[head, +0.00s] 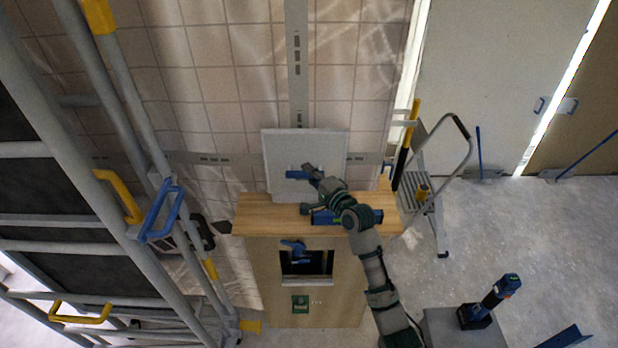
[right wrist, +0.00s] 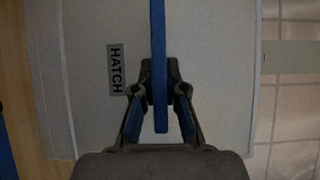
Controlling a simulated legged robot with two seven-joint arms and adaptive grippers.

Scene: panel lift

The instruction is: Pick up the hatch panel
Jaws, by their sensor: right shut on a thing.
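The hatch panel (head: 285,150) is a pale square plate standing upright near the tiled wall, at the back of the wooden cabinet top. It fills much of the right wrist view (right wrist: 215,60), with a "HATCH" label to the left of a long blue handle (right wrist: 159,50). My right gripper (right wrist: 160,90) is closed around the blue handle, one finger on each side. In the head view, my right gripper (head: 312,173) reaches the front of the panel and partly hides it and the handle. My left gripper does not show.
The wooden cabinet (head: 255,212) has a dark opening (head: 306,264) in its front with a blue part in it. A blue item (head: 330,217) lies on its top. Scaffold frames (head: 60,150) crowd the left. A stepladder (head: 430,185) stands right. A blue drill (head: 490,303) stands at lower right.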

